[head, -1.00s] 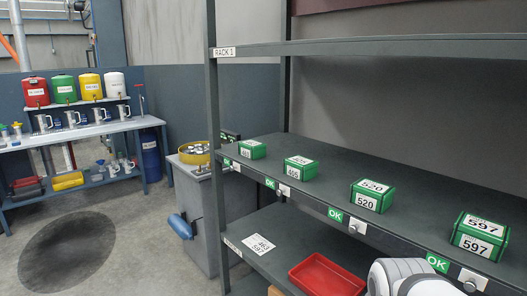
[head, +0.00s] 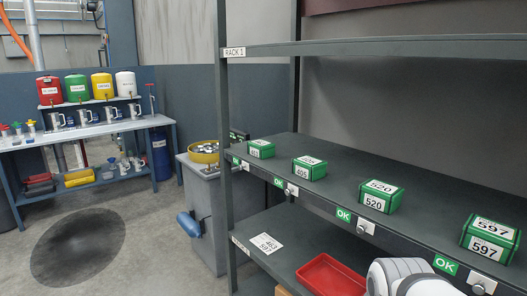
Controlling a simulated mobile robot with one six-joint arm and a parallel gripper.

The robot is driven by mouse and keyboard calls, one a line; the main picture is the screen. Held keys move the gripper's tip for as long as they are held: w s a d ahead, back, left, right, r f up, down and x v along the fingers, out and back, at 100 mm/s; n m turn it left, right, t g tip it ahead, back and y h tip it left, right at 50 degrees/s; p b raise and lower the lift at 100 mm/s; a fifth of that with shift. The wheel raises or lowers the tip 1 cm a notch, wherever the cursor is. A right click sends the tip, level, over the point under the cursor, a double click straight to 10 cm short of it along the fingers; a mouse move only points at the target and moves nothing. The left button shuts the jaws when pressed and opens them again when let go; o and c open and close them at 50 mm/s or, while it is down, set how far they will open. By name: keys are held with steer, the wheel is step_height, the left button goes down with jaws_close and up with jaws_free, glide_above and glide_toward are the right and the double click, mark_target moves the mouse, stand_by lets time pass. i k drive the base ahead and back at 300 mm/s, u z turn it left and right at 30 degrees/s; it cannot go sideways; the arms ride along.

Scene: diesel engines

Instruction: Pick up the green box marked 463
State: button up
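Several green boxes stand in a row on the middle shelf of the rack. The leftmost green box (head: 261,149) is the farthest; its white label is too small to read surely, but may be 463. To its right stand a box that seems marked 405 (head: 309,168), a box marked 520 (head: 381,196) and, nearest, a box marked 597 (head: 490,240). A white card (head: 266,243) on the lower shelf reads 463 and 597. A white rounded part of my arm shows at the bottom right; my gripper is not in view.
A red tray (head: 330,276) lies on the lower shelf. Green OK tags and small knobs line the middle shelf's front edge (head: 320,203). A grey bin (head: 205,175) with a yellow tray on top stands left of the rack. A dark stain (head: 78,247) marks open floor.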

mark_target(259, 148)
steer(key=u, duration=1.35)
steer(key=i, duration=2.65)
steer(key=z, duration=2.3)
